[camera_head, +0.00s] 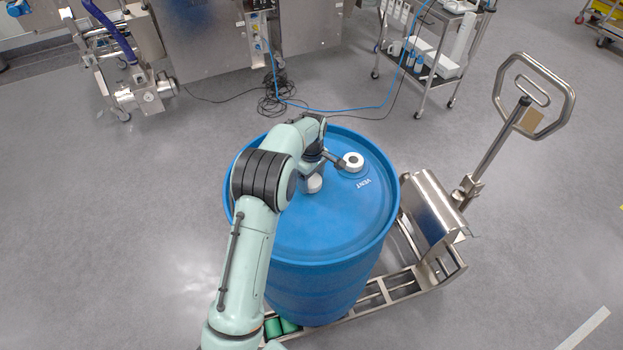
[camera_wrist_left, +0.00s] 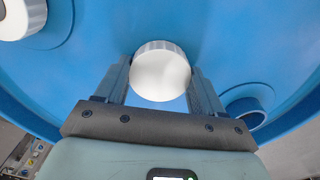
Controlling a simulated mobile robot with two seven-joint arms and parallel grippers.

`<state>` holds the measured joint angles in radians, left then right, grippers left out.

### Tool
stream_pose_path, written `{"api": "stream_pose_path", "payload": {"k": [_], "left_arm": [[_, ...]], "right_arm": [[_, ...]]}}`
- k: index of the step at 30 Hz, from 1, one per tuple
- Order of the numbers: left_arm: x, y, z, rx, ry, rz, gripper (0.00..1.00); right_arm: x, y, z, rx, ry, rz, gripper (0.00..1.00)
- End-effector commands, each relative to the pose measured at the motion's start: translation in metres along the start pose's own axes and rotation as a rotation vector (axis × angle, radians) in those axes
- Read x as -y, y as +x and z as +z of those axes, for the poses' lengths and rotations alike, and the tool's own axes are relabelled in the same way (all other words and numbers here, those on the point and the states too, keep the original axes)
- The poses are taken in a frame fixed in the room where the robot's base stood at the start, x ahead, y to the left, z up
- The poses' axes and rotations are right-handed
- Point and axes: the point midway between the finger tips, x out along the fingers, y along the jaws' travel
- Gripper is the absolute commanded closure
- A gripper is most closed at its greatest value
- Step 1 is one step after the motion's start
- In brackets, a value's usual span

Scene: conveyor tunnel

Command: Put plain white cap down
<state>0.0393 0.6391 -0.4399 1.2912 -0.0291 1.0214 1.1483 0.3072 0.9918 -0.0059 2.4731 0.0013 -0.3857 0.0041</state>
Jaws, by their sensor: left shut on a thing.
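My left gripper (camera_head: 316,172) is over the lid of the blue drum (camera_head: 310,232). In the left wrist view, its two fingers (camera_wrist_left: 160,85) are shut on the plain white cap (camera_wrist_left: 162,75), one on each side. The cap also shows in the head view (camera_head: 314,184), partly covered by the gripper. I cannot tell whether its underside touches the lid. A round opening (camera_wrist_left: 246,112) in the lid shows to the right of the fingers in the wrist view; my arm hides it in the head view. My right gripper is not in view.
The drum stands on a steel pallet truck (camera_head: 440,255) with a raised handle. A steel cart (camera_head: 425,60) and machine (camera_head: 210,40) are behind. The lid's near part is clear.

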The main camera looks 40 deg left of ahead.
Motion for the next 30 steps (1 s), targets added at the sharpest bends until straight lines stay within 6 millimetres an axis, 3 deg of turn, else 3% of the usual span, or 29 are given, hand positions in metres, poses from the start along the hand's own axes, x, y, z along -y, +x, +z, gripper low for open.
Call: {"api": "stream_pose_path", "payload": {"k": [12, 13, 15, 25, 30], "left_arm": [[-0.001, 0.005, 0.0, 0.0, 0.0, 0.001, 0.74], [-0.001, 0.005, 0.0, 0.0, 0.0, 0.002, 0.28], [-0.001, 0.005, 0.0, 0.0, 0.0, 0.002, 0.06], [-0.001, 0.002, 0.0, 0.0, 0.0, 0.002, 0.06], [-0.002, -0.018, 0.0, -0.001, 0.001, 0.006, 0.06]], "right_arm": [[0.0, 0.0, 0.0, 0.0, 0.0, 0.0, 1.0], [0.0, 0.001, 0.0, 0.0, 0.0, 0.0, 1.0], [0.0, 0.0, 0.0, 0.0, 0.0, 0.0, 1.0], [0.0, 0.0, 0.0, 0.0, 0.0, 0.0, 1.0], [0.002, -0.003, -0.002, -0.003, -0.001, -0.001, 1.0]]}}
